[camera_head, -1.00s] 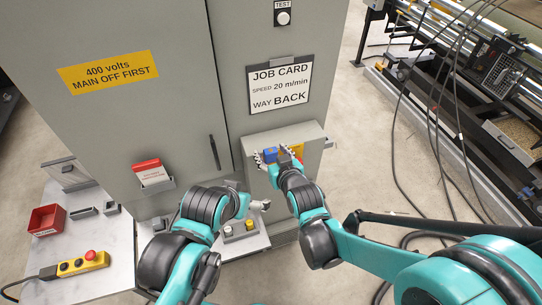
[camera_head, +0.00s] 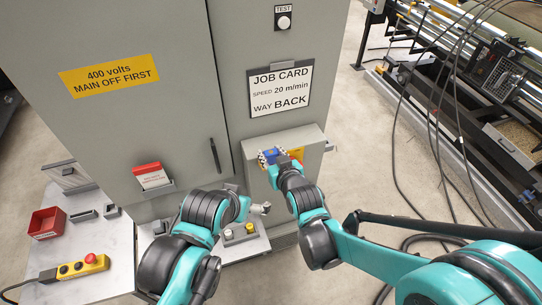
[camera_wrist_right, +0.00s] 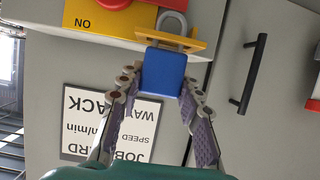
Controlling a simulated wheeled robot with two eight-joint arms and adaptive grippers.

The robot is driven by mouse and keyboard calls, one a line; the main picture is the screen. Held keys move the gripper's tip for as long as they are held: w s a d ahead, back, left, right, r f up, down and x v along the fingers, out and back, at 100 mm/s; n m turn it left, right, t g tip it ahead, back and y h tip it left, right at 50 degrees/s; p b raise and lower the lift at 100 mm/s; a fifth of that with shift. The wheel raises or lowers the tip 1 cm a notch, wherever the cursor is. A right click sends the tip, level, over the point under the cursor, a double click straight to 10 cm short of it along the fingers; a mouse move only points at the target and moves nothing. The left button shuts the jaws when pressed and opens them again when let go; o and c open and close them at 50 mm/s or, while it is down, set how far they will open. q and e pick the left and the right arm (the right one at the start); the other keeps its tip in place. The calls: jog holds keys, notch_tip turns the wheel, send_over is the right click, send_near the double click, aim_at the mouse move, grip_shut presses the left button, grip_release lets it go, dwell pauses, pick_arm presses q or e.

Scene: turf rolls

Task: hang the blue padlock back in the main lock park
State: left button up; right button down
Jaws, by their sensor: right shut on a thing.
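The blue padlock (camera_wrist_right: 163,72) has a grey shackle (camera_wrist_right: 172,20) and sits at a yellow bracket (camera_wrist_right: 170,41) by the yellow "ON" plate (camera_wrist_right: 90,18). The bracket crosses the shackle; I cannot tell exactly how the two are threaded. My right gripper (camera_wrist_right: 160,82) is shut on the padlock body, a finger on each side. In the head view the padlock (camera_head: 270,156) shows between the fingers of my right gripper (camera_head: 274,157), at the front of a grey box (camera_head: 305,141) on the cabinet. My left gripper (camera_head: 262,208) is low by the small shelf; its jaws are too small to read.
A table (camera_head: 112,258) at the left bears a red bin (camera_head: 47,222) and a yellow button box (camera_head: 84,266). A red-topped card holder (camera_head: 152,176) and black handle (camera_head: 215,156) are on the cabinet. Cables hang at the right above open floor.

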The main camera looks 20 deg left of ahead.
jog(key=r, duration=0.3)
jog(key=shift+s+d+r, duration=0.15)
jog(key=shift+d+r, duration=0.15)
jog(key=shift+r, duration=0.1)
jog(key=s+d+r+p, duration=0.1)
jog(key=s+d+r, duration=0.15)
jog(key=d, duration=0.25)
jog(key=s+d+r+p, duration=0.1)
jog(key=d+r, duration=0.2)
jog(key=d, duration=0.2)
jog(key=b, duration=1.7)
send_over(307, 174)
jog(key=s+d, duration=0.2)
jog(key=s, duration=0.1)
notch_tip(307, 174, down, 23)
jog(key=shift+f, duration=0.1)
jog(key=shift+w, duration=0.1)
notch_tip(307, 174, down, 6)
jog(key=b, duration=0.5)
jog(key=shift+b, duration=0.5)
jog(key=shift+f+b, duration=2.25)
jog(key=shift+f, duration=0.15)
